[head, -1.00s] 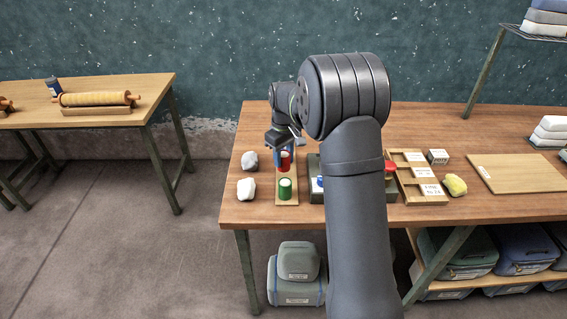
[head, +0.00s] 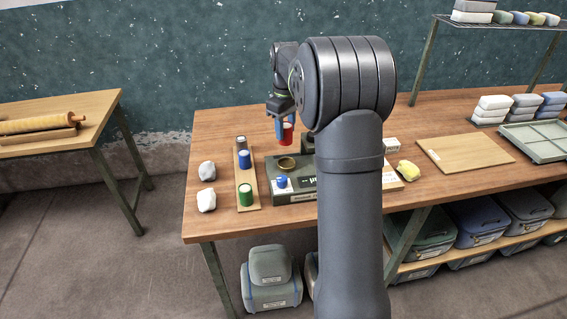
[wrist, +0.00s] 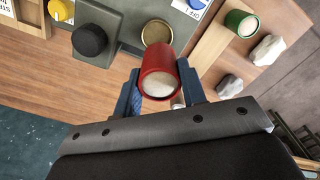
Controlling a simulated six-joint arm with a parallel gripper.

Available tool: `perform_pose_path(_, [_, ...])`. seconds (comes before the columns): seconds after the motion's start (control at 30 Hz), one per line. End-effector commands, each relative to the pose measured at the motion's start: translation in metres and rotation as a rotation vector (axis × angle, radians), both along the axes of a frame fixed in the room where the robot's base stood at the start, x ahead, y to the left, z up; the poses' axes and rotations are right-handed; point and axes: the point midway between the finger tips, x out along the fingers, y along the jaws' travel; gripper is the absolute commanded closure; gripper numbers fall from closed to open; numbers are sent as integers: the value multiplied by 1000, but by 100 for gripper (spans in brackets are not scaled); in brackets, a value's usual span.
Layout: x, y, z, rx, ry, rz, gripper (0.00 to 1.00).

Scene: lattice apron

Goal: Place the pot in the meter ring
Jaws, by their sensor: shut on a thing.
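My gripper (head: 284,124) is shut on the red pot (head: 287,137), one blue finger on each side of it. The red pot is held upright in the air behind and slightly above the meter (head: 293,198). The brass meter ring (head: 286,163) sits on top of the green-grey meter and looks empty. In the wrist view, the red pot (wrist: 157,76) with its pale top is between the fingers, and the ring (wrist: 156,32) shows just beyond it. The pot is apart from the ring.
A wooden board (head: 244,170) left of the meter holds a green pot (head: 246,195), a blue pot (head: 244,159) and a grey one (head: 241,142). Two pale lumps (head: 206,200) lie further left. In the wrist view, a black knob (wrist: 89,40) stands beside the ring.

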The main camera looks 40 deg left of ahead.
Motion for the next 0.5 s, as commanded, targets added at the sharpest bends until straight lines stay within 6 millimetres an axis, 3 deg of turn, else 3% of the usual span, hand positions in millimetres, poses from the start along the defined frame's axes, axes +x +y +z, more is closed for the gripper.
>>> perform_pose_path(0.5, [6,0,-65,-2,2,-12,85])
